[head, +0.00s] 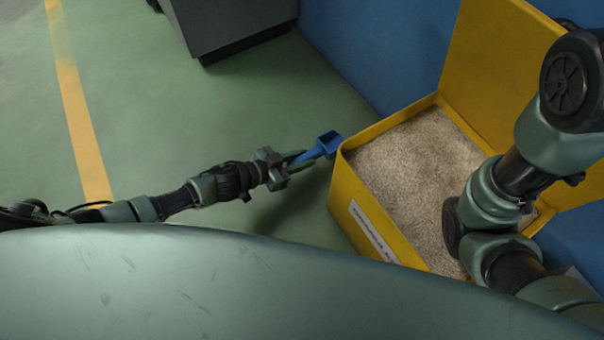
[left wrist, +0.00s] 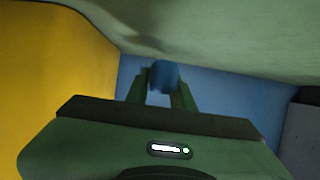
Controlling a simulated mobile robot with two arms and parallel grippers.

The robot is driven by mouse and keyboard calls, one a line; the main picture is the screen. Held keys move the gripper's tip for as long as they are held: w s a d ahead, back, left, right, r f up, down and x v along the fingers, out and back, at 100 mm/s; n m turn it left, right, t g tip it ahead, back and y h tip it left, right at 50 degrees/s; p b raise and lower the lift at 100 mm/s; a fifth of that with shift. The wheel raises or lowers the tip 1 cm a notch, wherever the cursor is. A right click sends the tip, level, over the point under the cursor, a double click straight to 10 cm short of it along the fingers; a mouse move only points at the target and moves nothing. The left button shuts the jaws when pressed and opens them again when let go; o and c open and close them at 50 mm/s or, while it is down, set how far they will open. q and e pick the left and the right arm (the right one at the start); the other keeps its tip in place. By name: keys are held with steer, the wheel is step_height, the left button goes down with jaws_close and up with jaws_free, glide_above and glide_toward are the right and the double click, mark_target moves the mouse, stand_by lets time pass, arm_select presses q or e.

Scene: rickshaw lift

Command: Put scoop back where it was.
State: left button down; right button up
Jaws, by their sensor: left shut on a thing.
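The blue scoop (head: 327,146) shows in the head view just left of the yellow bin, its head close to the bin's left corner. My left gripper (head: 291,160) is shut on the scoop's handle and holds it out over the green floor, outside the bin. In the left wrist view the scoop (left wrist: 164,77) is a blurred blue shape between the fingers of my left gripper (left wrist: 162,98). The yellow bin (head: 365,215) is open and full of beige granules (head: 420,165). My right arm crosses over the bin's right side; its gripper is not in view.
The bin's raised yellow lid (head: 500,60) stands at its back right. A blue wall (head: 375,45) runs behind the bin. A dark grey cabinet (head: 235,25) stands at the back. The green floor (head: 150,110) at left is clear, with a yellow line (head: 78,110).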

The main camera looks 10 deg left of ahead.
mark_target(302, 173)
arm_select(q)
step_height(302, 173, down, 5)
steer(key=b, duration=0.4)
steer(key=shift+f, duration=0.15)
steer(key=shift+r, duration=0.2)
steer(key=shift+f, duration=0.2)
steer(key=c, duration=1.2)
jaws_free()
steer(key=shift+r+p, duration=0.25)
steer(key=shift+p, duration=0.05)
steer(key=p+v, duration=0.6)
steer(key=v, duration=0.5)
steer(key=shift+s+a, duration=0.15)
steer(key=shift+s, duration=0.05)
steer(key=shift+s+a, duration=0.15)
steer(key=shift+a, duration=0.05)
